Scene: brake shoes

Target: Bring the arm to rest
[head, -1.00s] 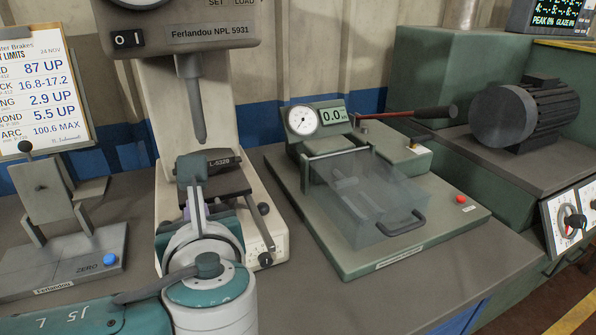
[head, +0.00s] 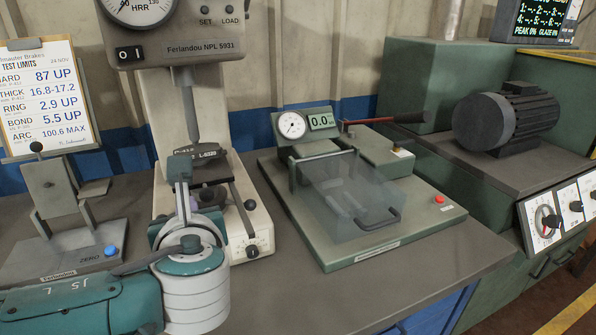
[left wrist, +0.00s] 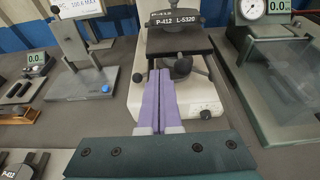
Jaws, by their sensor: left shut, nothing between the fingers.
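My left gripper (left wrist: 161,72) shows in the left wrist view with its two purple fingers shut together and nothing between them. They point toward the hardness tester (left wrist: 205,100). A dark brake shoe (left wrist: 173,20) marked P-412 L-5320 sits on the tester, beyond the fingertips; I see no contact. In the head view my left arm comes in from the lower left and stands in front of the tester (head: 245,222). The fingers are largely hidden there behind my teal gripper body. The shoe (head: 203,154) lies below the tester's pointed indenter. My right gripper is not in view.
The zero-marked fixture (head: 75,258) stands left of my arm. A gauge rig with a clear guard (head: 355,198) stands to the right. A motor (head: 507,118) is beyond it. The bench top (head: 410,262) is bare in front of the rig. Small gauges (left wrist: 20,110) lie at left.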

